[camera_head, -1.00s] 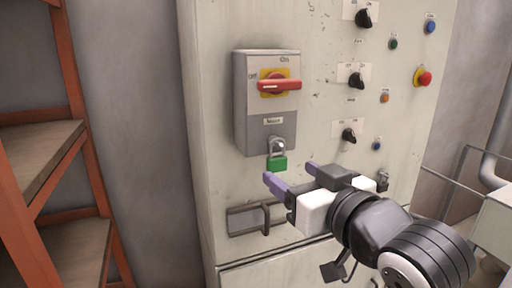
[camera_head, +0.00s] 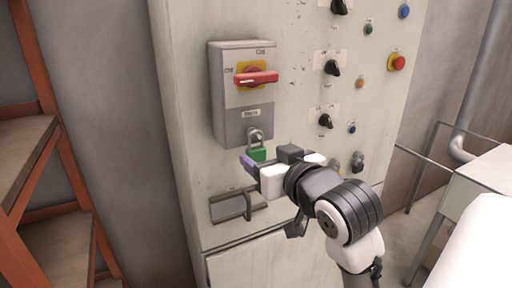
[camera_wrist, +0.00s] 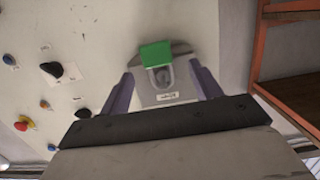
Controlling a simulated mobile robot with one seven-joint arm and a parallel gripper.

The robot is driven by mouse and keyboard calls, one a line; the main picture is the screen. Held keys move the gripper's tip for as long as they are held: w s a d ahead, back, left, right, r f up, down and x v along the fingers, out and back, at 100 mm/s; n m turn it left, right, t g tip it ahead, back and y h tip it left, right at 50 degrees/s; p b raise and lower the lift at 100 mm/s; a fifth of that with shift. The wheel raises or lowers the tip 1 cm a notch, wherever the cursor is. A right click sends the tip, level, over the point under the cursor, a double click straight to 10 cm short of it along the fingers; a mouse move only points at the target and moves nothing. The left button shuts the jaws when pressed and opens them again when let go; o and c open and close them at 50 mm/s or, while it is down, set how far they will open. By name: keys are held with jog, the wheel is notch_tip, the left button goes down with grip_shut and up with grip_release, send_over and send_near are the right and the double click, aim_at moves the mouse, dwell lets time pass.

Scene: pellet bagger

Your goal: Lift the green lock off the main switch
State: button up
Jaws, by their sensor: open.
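The green lock (camera_head: 257,154) hangs by its grey shackle from the bottom of the main switch (camera_head: 230,119), a grey box with a red handle (camera_head: 257,78) lying horizontal on a yellow plate. My gripper (camera_head: 262,165) is open just below and in front of the lock in the head view. One purple finger shows to the lock's left; the other is hidden there. In the wrist view, the green lock (camera_wrist: 156,55) appears between and beyond the two purple fingers of my gripper (camera_wrist: 163,82), with its shackle visible. I see no finger closed on it.
Black knobs (camera_head: 332,68), coloured buttons and a red emergency button (camera_head: 398,63) are on the cabinet right of the switch. A recessed handle (camera_head: 230,205) sits below. An orange-framed shelf (camera_head: 40,130) stands at left; a railing is at right.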

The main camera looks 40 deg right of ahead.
aim_at(258, 151)
jog(key=shift+p+x, duration=0.7)
jog(key=shift+x, duration=1.2)
jog(key=shift+d, duration=0.15)
jog(key=c, duration=1.1)
